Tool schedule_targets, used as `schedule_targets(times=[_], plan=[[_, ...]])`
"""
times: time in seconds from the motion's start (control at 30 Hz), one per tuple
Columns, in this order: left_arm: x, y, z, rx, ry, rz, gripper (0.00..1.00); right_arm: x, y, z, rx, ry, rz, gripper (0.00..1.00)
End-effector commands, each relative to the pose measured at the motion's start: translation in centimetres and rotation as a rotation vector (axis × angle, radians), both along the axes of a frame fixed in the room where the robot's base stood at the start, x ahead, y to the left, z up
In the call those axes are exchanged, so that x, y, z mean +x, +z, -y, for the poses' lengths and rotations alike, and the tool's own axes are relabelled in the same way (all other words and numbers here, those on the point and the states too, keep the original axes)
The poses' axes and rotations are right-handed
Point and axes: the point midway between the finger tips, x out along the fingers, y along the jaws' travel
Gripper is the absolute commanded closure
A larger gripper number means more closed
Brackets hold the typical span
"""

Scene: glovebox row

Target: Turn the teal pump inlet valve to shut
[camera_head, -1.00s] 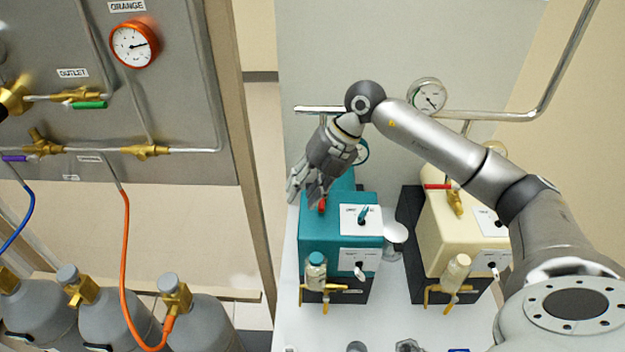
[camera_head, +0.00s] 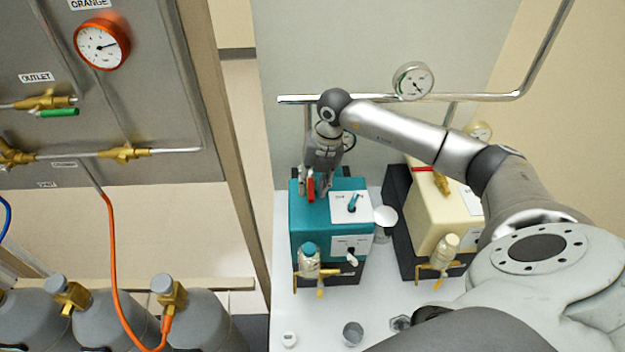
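The teal pump (camera_head: 305,215) stands on the white bench, with a white label plate and a small teal switch on its top. A red valve handle (camera_head: 311,188) shows at its back left and points roughly up and down in the picture. My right gripper (camera_head: 313,187) reaches down over that corner. Its fingers are spread, one on each side of the red handle; whether they touch it I cannot tell. The valve body under the handle is hidden by the gripper and pump. My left gripper is not in view.
A cream pump (camera_head: 428,215) with its own red handle stands to the right. A pipe with a gauge (camera_head: 413,81) runs along the wall behind. A glass jar (camera_head: 309,255) hangs at the teal pump's front. A gas panel (camera_head: 105,130) and cylinders fill the left.

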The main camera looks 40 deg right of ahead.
Motion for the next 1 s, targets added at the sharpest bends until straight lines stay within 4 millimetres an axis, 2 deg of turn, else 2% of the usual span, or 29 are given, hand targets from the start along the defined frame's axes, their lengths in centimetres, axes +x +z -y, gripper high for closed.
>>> schedule_targets(times=[0.03,0.13,0.37,0.63,1.0], plan=[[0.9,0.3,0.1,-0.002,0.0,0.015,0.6,0.0,-0.2,0.0,-0.001,-0.001,-0.001,0.66],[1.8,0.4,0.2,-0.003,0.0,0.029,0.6,0.1,-0.6,-0.1,0.0,-0.001,0.001,0.66],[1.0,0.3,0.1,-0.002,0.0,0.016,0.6,0.1,-0.7,-0.1,-0.001,0.0,0.001,0.66],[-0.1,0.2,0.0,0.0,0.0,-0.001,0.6,0.1,-0.6,-0.1,0.0,0.0,0.0,1.0],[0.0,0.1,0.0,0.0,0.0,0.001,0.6,0.2,-0.6,-0.3,0.001,-0.002,0.0,1.0]])
